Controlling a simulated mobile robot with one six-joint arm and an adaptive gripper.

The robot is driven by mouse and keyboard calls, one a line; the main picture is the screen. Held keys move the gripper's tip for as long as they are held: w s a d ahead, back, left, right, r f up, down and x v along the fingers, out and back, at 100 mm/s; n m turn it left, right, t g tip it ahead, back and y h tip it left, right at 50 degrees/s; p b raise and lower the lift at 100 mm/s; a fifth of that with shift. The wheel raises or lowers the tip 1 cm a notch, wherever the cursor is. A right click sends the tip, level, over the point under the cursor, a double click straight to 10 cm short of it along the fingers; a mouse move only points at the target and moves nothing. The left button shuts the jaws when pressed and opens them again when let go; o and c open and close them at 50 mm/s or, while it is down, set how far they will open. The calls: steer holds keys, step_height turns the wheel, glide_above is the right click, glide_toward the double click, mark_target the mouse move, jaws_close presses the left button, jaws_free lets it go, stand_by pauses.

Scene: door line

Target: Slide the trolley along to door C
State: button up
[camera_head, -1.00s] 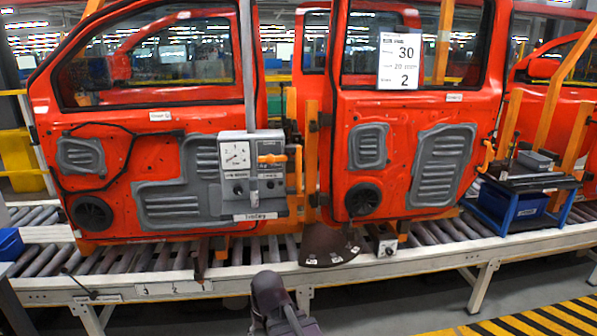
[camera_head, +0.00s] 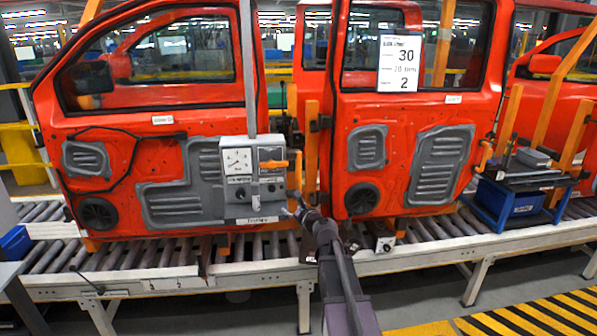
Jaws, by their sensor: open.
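The trolley appears to be the grey box (camera_head: 238,190) hanging on a vertical grey pole (camera_head: 249,70) in front of the left red door (camera_head: 125,150). The middle red door (camera_head: 400,108) carries a white sheet reading 30, 20 and 2. A third red door (camera_head: 555,95) is partly seen at right. I see no readable letter C.
The doors stand over a roller conveyor with a white front rail (camera_head: 430,262). My arm hides part of it. A blue stand (camera_head: 515,203) with tools is at right. A blue bin (camera_head: 15,243) is at far left. Yellow-black floor striping (camera_head: 535,318) is at lower right.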

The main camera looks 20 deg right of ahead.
mark_target(300, 176)
steer(key=d+r+m+t+h, duration=0.1)
steer(key=d+r+m+h, duration=0.2)
steer(key=d+m, duration=0.4)
steer(key=shift+w+d+h+p, duration=0.35)
steer(key=shift+d+h+p, duration=0.05)
steer(key=shift+h, duration=0.1)
steer(key=shift+w, duration=0.15)
steer(key=w, duration=0.9)
steer(key=w+d, duration=0.1)
steer(key=w, duration=0.3)
steer(key=shift+w, duration=0.25)
jaws_close()
steer(key=shift+a, duration=0.15)
